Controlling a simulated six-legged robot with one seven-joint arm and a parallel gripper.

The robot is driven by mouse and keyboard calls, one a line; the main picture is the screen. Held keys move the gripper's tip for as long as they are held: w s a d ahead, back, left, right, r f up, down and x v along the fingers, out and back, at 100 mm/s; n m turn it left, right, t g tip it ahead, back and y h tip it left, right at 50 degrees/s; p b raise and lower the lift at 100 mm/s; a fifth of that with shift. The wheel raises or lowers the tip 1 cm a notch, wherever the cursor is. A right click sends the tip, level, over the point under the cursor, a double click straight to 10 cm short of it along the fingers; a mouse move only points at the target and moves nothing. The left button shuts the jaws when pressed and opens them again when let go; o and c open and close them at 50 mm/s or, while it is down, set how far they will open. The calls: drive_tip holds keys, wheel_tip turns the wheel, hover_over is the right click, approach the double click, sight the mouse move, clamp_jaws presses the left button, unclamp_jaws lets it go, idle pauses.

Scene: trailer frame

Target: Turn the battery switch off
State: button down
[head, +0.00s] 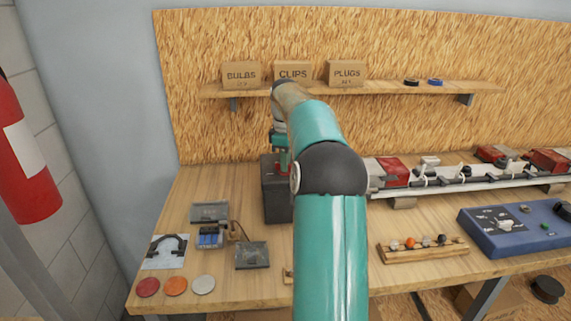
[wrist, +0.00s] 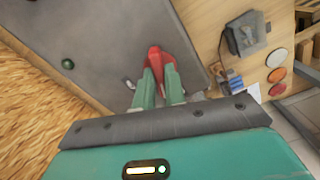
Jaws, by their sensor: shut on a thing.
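The battery switch shows in the wrist view as a red handle (wrist: 155,57) on a dark grey box (wrist: 100,35). My gripper (wrist: 161,80) has its two green fingers at the red handle, shut on it. In the head view the dark box (head: 276,190) stands on the bench against the back board, left of my arm. A bit of red shows at my gripper (head: 281,160) there, but my arm hides most of the handle and the fingertips. A small metal piece (wrist: 128,82) sits on the box face beside the fingers.
Left on the bench are a small open case with blue cells (head: 210,237), a dark tray (head: 252,255) and several coloured discs (head: 176,286). Right are a wooden rack (head: 422,250), a blue panel (head: 515,228) and a rail with red-ended parts (head: 390,172). A shelf (head: 360,88) with boxes hangs above.

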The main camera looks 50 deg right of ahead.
drive_tip(key=shift+n, duration=0.9)
drive_tip(key=n, duration=0.3)
drive_tip(key=c, duration=1.4)
unclamp_jaws()
drive_tip(key=shift+o, duration=0.2)
drive_tip(key=shift+r, duration=0.1)
drive_tip(key=shift+r, duration=2.9)
